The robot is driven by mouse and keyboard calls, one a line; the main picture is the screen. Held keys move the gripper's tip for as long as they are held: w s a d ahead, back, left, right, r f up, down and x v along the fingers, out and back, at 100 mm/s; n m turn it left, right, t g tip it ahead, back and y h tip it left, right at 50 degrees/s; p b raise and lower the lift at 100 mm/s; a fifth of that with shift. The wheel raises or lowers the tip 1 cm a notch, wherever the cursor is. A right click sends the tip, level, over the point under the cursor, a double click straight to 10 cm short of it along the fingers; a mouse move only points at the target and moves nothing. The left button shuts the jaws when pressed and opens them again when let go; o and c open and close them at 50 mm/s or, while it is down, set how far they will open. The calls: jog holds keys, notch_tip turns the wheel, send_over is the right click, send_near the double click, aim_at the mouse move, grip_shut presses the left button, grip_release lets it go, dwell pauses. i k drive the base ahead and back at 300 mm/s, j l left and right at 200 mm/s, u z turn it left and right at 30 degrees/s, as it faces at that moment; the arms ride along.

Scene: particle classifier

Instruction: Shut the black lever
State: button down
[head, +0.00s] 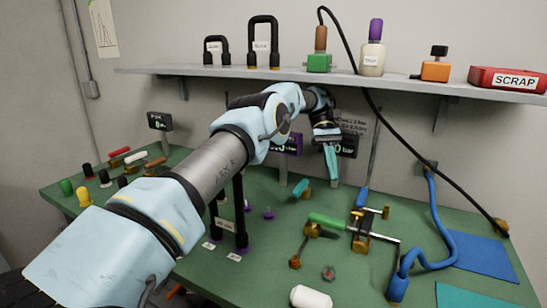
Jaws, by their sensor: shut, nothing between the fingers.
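I cannot make out which part is the black lever; it may be hidden behind my arm or be one of the small dark pieces at the left, such as a black-topped peg (104,178). My gripper (334,180) points down over the back of the green table (250,275), below the shelf. Its light-blue fingers are together with nothing seen between them. It is in front of a dark display on the back wall side. My arm crosses the middle of the view and hides part of the table.
A shelf (400,76) above holds black handled weights (263,40) and a red SCRAP box (508,79). On the table are a green-handled lever (328,221), a blue hose (446,240), a white cylinder (311,297) and a teal-handled piece (300,188). Red, white and brown handles lie left.

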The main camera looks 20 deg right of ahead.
aim_at(366, 224)
jog(key=k, duration=1)
